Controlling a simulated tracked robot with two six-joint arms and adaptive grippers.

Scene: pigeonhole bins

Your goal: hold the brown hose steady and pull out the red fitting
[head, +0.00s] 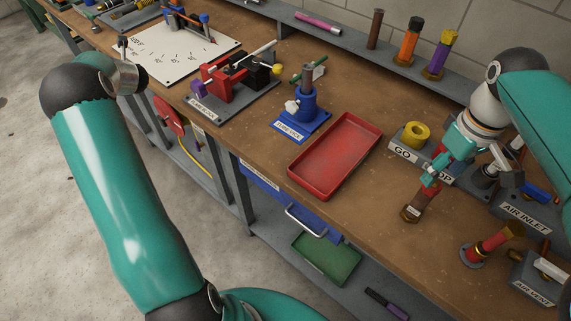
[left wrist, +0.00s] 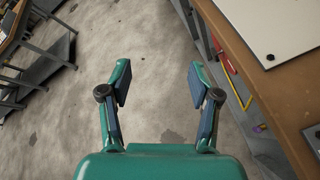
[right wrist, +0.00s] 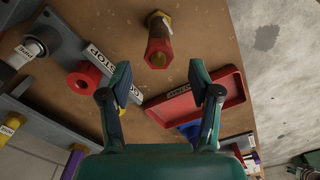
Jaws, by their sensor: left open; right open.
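A red hex-ended fitting (right wrist: 158,55) with a brownish body and a brass-coloured end stands on the bench in the right wrist view. In the head view this reddish-brown piece (head: 420,200) is just below my right gripper (head: 432,172), which partly covers it. The right wrist view shows the right gripper (right wrist: 160,92) open and empty, with the piece beyond its fingertips. I cannot tell for sure which part is the brown hose. A plain brown cylinder (head: 376,28) stands on the back shelf. My left gripper (left wrist: 160,85) is open and empty above the floor beside the bench.
A red tray (head: 335,155) lies mid-bench. The GO/STOP block (head: 405,154) with a yellow ring is beside my right gripper. A red piece with a brass collar (head: 487,243) tilts on a round base near the front. Air inlet and air vent blocks stand at the right.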

